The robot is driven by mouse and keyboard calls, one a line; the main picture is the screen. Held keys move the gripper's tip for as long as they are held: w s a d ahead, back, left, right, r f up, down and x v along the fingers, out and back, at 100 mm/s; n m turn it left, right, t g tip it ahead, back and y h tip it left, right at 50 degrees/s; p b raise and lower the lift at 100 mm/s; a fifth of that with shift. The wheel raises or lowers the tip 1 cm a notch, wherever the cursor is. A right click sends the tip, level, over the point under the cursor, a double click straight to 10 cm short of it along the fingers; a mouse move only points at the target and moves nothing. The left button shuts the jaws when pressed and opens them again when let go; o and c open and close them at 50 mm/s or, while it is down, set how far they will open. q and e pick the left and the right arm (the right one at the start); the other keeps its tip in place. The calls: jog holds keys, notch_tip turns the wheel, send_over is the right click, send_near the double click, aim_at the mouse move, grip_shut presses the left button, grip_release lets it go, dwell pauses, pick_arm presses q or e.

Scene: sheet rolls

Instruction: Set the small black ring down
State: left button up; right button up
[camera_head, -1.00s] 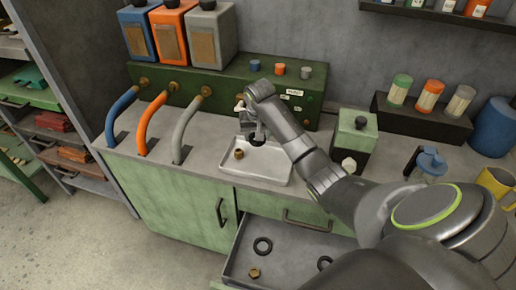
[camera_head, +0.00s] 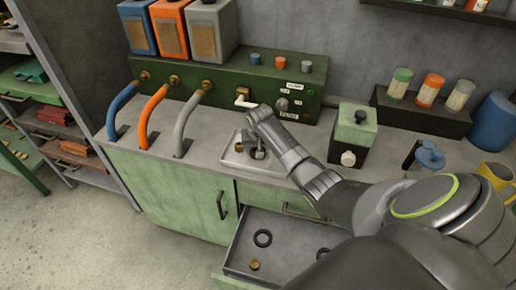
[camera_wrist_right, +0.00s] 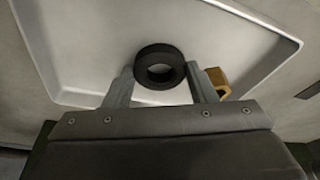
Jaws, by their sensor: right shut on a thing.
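My right gripper (camera_head: 257,154) is over the white tray (camera_head: 231,160) on the bench, pointing down into it. In the right wrist view the gripper (camera_wrist_right: 160,72) is shut on the small black ring (camera_wrist_right: 160,50), one finger on each side. The tray (camera_wrist_right: 85,60) lies beneath the ring. A brass nut (camera_wrist_right: 219,82) sits in the tray beside the right-hand finger; it also shows in the head view (camera_head: 238,147). Whether the ring touches the tray floor I cannot tell. My left gripper is not in view.
An open drawer (camera_head: 232,252) below the bench holds two black rings (camera_head: 263,230) and a brass fitting (camera_head: 254,265). A green box (camera_head: 352,135) with a black knob stands right of my arm. A green panel with hoses and a white spout (camera_head: 246,103) stands behind the tray.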

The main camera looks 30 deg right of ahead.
jog(key=o, duration=0.9)
jog(key=shift+f, duration=0.1)
jog(key=shift+o, duration=0.2)
jog(key=v, duration=1.2)
jog(key=shift+r, duration=0.25)
